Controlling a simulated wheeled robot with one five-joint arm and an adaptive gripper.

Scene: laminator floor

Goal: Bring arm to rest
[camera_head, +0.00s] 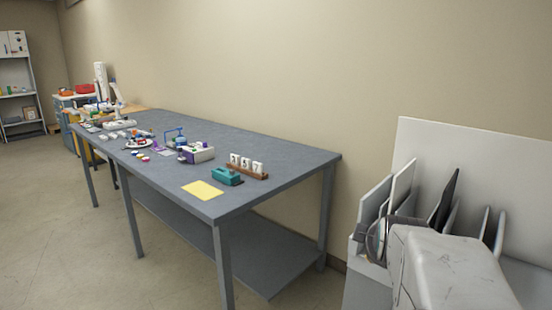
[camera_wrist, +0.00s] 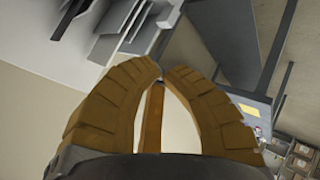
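My gripper (camera_wrist: 162,75) shows in the wrist view with its ribbed yellow-brown fingers curved inward and their tips all but touching. A narrow strip of similar colour stands between the two fingers; I cannot tell whether it is part of my gripper. No object shows clearly held at the tips. In the head view my gripper is not visible. A grey, worn block at the lower right there may be part of my arm.
A blue-grey table (camera_head: 275,160) along the wall bears a yellow sheet (camera_head: 202,190), a teal block (camera_head: 227,177), number cards (camera_head: 247,165) and several small items. A rack of upright panels (camera_head: 404,185) stands at right. Floor (camera_head: 70,245) at left is clear.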

